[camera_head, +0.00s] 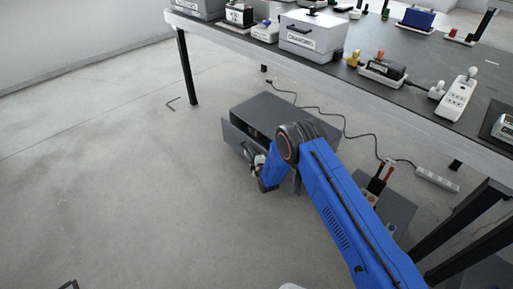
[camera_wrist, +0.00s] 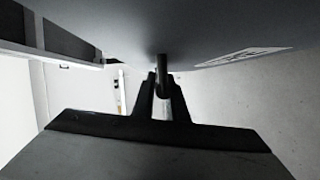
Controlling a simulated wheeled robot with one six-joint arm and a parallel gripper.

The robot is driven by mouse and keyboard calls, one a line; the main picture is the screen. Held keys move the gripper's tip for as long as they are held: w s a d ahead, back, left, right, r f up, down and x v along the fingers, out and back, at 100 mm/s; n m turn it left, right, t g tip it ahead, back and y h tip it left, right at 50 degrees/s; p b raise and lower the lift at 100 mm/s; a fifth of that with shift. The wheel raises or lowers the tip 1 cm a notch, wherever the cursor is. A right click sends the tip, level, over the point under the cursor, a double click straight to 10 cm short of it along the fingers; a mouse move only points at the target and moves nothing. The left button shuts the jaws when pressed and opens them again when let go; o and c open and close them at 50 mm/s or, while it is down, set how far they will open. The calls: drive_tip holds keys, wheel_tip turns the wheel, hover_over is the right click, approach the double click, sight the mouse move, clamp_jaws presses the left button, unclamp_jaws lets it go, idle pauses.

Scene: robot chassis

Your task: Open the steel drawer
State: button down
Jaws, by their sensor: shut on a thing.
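The steel drawer unit is a dark grey cabinet (camera_head: 272,108) standing on the floor under the table's edge. Its drawer front (camera_head: 236,137) stands out from the cabinet on the near left side, with a dark gap behind it, so the drawer is partly open. My gripper (camera_head: 262,172) is low at the drawer front, partly hidden by my blue arm. In the wrist view my gripper (camera_wrist: 161,92) has its two fingers closed around a dark handle (camera_wrist: 161,62) that sticks out from the grey front panel (camera_wrist: 130,22). The panel carries a white label.
The long table (camera_head: 340,75) above holds boxes, sockets and small devices. A black cable (camera_head: 345,125) runs on the floor to a white power strip (camera_head: 437,179). A grey box with tools (camera_head: 380,185) stands right of my arm. The floor at left is clear.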

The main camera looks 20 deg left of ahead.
drive_tip(key=s+a, duration=0.3)
drive_tip(key=s, duration=0.5)
drive_tip(key=s+a, duration=0.4)
drive_tip(key=s, duration=0.5)
drive_tip(key=shift+s, duration=0.25)
drive_tip(key=shift+a+f, duration=0.1)
drive_tip(key=c, duration=1.8)
unclamp_jaws()
drive_tip(key=shift+o, duration=0.2)
drive_tip(key=v, duration=1.7)
drive_tip(key=shift+d, duration=0.2)
drive_tip(key=shift+s, duration=0.1)
